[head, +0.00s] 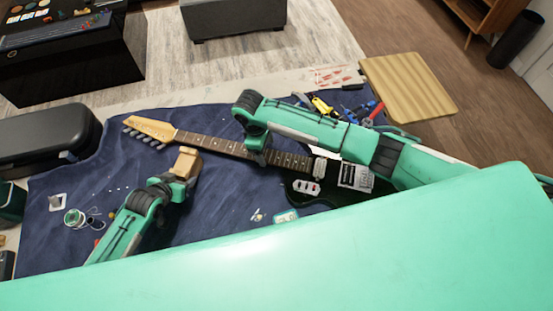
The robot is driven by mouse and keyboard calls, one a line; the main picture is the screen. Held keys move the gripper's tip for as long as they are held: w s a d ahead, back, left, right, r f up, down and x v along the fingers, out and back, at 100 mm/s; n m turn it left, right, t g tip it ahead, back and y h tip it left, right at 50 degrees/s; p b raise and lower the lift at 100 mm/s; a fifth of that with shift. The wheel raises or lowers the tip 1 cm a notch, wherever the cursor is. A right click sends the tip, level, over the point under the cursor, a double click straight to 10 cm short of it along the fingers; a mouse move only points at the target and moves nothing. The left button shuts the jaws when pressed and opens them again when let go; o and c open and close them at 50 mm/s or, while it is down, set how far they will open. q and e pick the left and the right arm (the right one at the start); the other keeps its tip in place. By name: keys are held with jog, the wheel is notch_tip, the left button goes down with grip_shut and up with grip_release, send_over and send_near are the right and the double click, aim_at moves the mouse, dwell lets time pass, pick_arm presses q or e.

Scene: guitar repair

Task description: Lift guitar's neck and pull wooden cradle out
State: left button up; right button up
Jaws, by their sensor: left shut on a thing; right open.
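The dark electric guitar (302,188) lies on a blue cloth, its neck (222,146) running left to a pale wooden headstock (153,128). The wooden cradle (187,162) is a small brown block at the near side of the neck, close to the headstock end. My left gripper (182,178) is shut on it from the near side. I cannot tell whether the cradle still touches the neck. My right gripper (260,157) is open at the middle of the neck, reaching down from above. My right arm hides part of the neck and body.
A black case (45,137) stands at the left. A solder spool (74,217) and small parts lie on the cloth (110,175) at lower left. Several tools, including yellow-handled pliers (321,106), lie beyond my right arm. A wooden board (408,85) is at the far right.

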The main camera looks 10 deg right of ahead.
aim_at(177, 172)
jog(key=shift+r, duration=1.85)
pick_arm(q)
jog(key=shift+r, duration=0.2)
pick_arm(e)
jog(key=shift+r, duration=0.15)
pick_arm(q)
jog(key=shift+r+p, duration=2.4)
jog(key=shift+p, duration=0.15)
pick_arm(e)
notch_tip(177, 172, up, 5)
jog(key=shift+f, duration=0.15)
pick_arm(q)
jog(key=shift+f, duration=0.15)
